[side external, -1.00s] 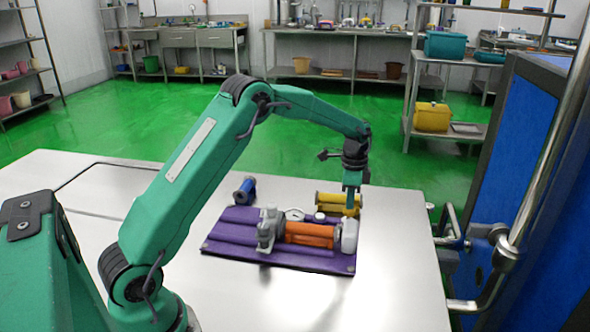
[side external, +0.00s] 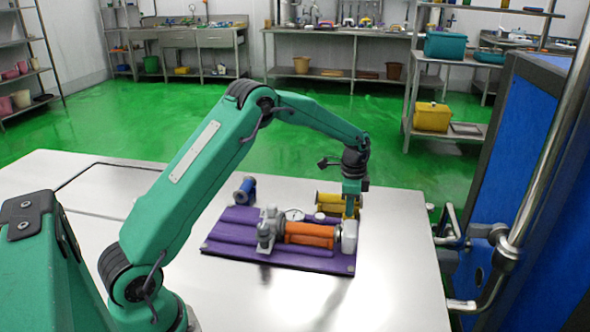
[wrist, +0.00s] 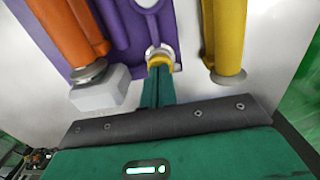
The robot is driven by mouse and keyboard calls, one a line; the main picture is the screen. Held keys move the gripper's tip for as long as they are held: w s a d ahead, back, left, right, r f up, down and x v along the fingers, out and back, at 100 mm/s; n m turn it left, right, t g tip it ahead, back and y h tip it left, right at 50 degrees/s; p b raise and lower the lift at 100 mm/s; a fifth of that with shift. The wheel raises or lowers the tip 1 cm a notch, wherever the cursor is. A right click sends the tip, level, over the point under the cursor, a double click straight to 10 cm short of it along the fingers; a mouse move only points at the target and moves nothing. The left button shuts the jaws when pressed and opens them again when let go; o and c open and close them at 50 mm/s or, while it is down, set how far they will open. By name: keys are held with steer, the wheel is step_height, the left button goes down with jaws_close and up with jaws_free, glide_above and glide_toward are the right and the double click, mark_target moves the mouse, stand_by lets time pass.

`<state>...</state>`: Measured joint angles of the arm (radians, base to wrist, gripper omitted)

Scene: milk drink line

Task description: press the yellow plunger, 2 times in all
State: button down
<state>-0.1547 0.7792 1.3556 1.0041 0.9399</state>
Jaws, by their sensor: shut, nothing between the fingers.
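The yellow plunger (wrist: 160,56) shows in the wrist view as a small yellow cap in a silver collar at the edge of the purple board (wrist: 118,25). My gripper (wrist: 158,70) is shut and empty, its fingertips over the near part of the cap. They look to meet it; how far the cap is pressed in cannot be told. In the side view my gripper (side external: 350,212) points down at the board's back right, behind the white end block (side external: 349,236). The plunger is hidden there.
On the purple board (side external: 232,246) are an orange cylinder (side external: 308,235), a grey fitting (side external: 267,232) and a round gauge (side external: 294,215). A yellow cylinder (side external: 328,201) lies close behind my gripper, and a blue cylinder (side external: 245,190) lies behind the board. The table's front right is clear.

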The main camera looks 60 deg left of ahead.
steer(key=shift+f, duration=0.25)
step_height(320, 180, up, 14)
steer(key=shift+r, duration=0.25)
stand_by(0.4)
stand_by(0.6)
